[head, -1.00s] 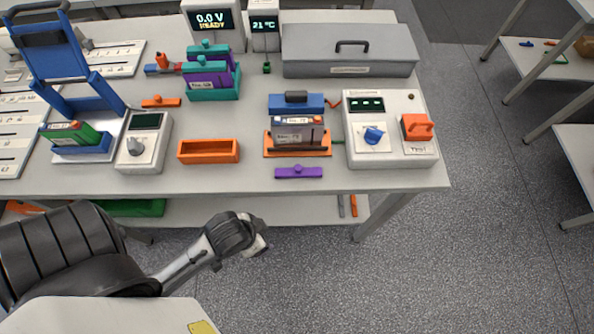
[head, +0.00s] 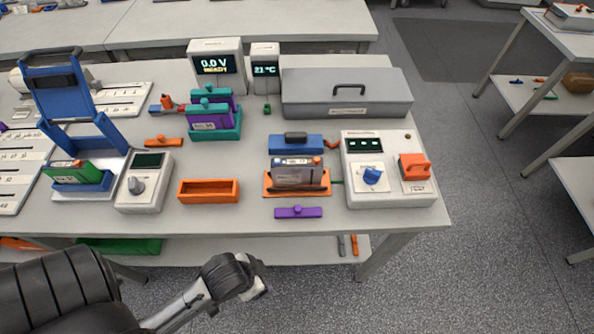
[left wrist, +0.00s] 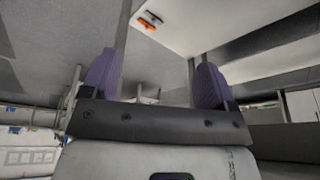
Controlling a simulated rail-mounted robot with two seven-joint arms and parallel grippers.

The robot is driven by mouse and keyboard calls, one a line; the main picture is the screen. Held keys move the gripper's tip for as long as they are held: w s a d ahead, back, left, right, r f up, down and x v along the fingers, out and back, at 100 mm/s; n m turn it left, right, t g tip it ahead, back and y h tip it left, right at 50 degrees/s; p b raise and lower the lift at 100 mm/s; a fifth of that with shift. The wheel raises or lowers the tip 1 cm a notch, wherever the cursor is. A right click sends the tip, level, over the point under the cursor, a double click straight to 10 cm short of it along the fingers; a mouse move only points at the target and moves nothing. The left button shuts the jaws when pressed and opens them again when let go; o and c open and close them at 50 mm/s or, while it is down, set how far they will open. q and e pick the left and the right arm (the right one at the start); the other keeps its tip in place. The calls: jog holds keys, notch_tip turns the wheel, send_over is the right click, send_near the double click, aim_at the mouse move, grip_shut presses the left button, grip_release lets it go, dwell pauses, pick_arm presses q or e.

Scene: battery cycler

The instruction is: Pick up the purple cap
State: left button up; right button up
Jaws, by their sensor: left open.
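The purple cap (head: 298,212) is a flat bar with a small knob on top. It lies on the bench top near the front edge, just in front of the orange tray with the grey battery pack (head: 297,173). My left gripper (head: 262,287) is below and in front of the bench edge, left of the cap and apart from it. In the left wrist view my left gripper (left wrist: 154,82) has its two purple fingers spread wide with nothing between them. The cap is not recognisable in the left wrist view. My right gripper is out of view.
An empty orange bin (head: 209,199) lies left of the cap. A white tester with a blue knob (head: 372,200) stands to its right. A blue block (head: 295,144) and a grey case (head: 346,100) are behind. The bench's front edge and lower shelf (head: 210,250) are near my left arm.

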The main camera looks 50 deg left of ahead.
pick_arm(q)
jog(key=c, duration=0.5)
